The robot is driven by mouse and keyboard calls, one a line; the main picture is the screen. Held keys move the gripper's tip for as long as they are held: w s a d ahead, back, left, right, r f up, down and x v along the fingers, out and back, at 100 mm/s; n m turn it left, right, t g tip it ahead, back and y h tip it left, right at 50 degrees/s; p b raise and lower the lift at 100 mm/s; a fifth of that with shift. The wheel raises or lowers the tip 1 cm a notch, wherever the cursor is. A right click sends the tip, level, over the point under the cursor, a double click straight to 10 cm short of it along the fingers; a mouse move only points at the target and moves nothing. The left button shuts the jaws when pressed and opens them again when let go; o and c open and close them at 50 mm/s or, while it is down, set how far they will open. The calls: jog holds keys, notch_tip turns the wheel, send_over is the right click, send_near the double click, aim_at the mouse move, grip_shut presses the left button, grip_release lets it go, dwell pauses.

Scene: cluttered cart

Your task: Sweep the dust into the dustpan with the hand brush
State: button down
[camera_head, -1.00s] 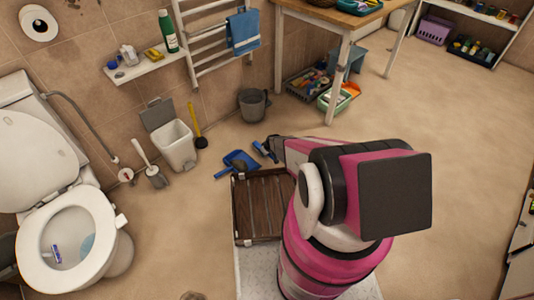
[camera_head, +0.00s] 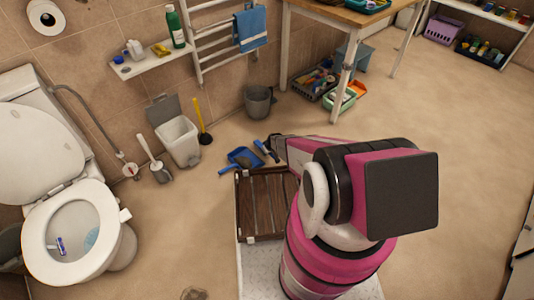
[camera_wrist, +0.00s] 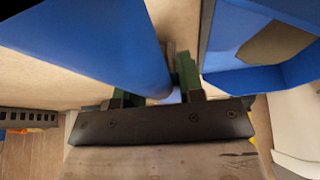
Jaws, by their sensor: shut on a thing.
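The hand brush (camera_head: 265,151), blue and dark, is by the end of my arm in the head view. My gripper (camera_wrist: 158,92) is shut on its blue part (camera_wrist: 105,42), which fills the upper left of the wrist view. The brush's bristles are not clear. The blue dustpan (camera_head: 242,158) lies on the floor just left of the brush. Its raised blue wall (camera_wrist: 270,77) shows at the upper right of the wrist view, apart from my fingers. A tan patch shows inside it; I cannot tell whether this is dust. No dust is clearly visible near the brush.
A brown slatted rack (camera_head: 262,238) stands below the dustpan in the head view. A grey bucket (camera_head: 258,102), plunger (camera_head: 203,120), white bin (camera_head: 180,143) and toilet brush (camera_head: 155,160) line the wall. A wooden table (camera_head: 335,17) stands behind. Open floor lies to the right.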

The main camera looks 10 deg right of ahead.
jog(key=shift+s+r, duration=0.25)
jog(key=shift+r, duration=0.85)
jog(key=shift+s+r, duration=0.25)
jog(key=shift+r, duration=0.8)
jog(key=shift+w+r, duration=0.2)
jog(key=shift+r, duration=0.3)
